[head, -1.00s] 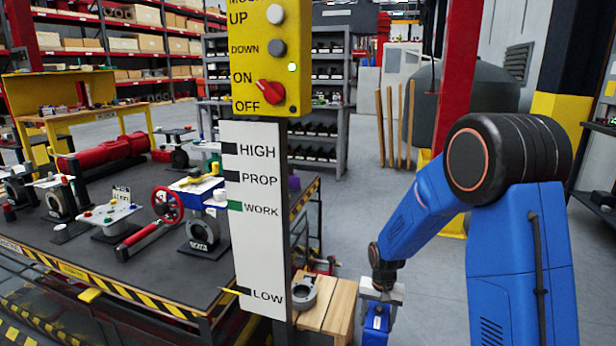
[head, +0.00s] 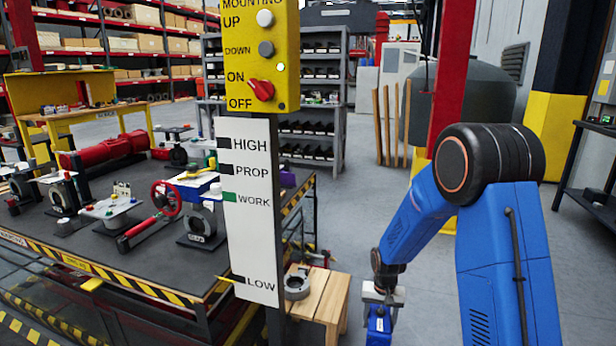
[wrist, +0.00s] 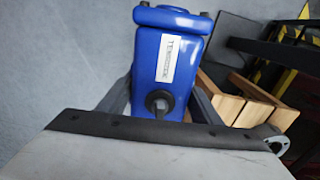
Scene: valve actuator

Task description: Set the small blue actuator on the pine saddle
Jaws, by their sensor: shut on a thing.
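The small blue actuator (head: 378,328) hangs from my gripper (head: 382,302) at the bottom of the head view, cut off by the frame edge. In the wrist view the blue actuator (wrist: 168,65) lies between the two grey fingers of my gripper (wrist: 160,102), with a white label and a dark round fitting showing. My gripper is shut on it. A light wooden slatted stand, seemingly the pine saddle (head: 327,299), stands low on the floor to the left of the actuator, apart from it. Its slats also show in the wrist view (wrist: 254,112), right of the actuator.
A grey metal ring (head: 297,284) sits on the stand's left part. The yellow control box (head: 262,60) and white level board (head: 250,210) rise left of it. The black work table (head: 130,262) with valves fills the left. Grey floor is open behind my arm.

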